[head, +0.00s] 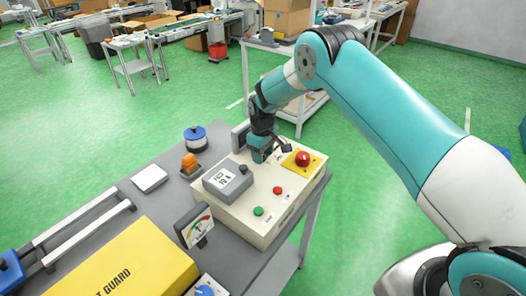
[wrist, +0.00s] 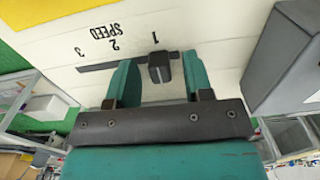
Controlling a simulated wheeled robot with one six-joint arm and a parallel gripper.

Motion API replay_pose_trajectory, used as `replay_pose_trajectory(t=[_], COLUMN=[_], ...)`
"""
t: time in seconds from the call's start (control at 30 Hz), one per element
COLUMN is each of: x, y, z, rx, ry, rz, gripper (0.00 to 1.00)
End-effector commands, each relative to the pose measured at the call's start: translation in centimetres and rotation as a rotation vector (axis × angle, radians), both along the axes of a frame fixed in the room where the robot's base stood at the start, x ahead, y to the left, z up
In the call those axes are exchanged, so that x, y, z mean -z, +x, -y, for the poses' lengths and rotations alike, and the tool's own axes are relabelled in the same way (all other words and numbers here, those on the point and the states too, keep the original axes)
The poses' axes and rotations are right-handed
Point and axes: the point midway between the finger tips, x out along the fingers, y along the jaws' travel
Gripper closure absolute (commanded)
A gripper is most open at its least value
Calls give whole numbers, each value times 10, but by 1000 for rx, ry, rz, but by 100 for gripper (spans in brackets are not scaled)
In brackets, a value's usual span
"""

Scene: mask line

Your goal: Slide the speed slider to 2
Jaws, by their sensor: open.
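The speed slider's dark knob (wrist: 159,67) stands at the 1 mark in the wrist view. Its dark slot (wrist: 97,68) runs left from there past 2 to 3, and the SPEED lettering appears upside down. My gripper (wrist: 160,78) is open, with one teal finger on each side of the knob and a visible gap on both sides. In the head view my gripper (head: 261,154) is down at the back of the cream control box (head: 238,215) and hides the slider.
In the wrist view a grey housing (wrist: 290,60) stands close right of the gripper.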

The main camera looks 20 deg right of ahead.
Motion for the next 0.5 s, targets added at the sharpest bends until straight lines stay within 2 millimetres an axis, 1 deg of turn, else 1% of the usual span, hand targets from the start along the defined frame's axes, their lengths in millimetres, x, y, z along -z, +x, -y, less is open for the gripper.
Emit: replay_pose_trajectory(t=[0.27,0.3,0.37,0.4,0.5], x=[2,2,2,2,2], y=[0,0,0,0,0], z=[0,0,0,0,0], rx=[0,0,0,0,0], ry=[0,0,0,0,0], rz=[0,0,0,0,0], gripper=[53,58,72,81,100])
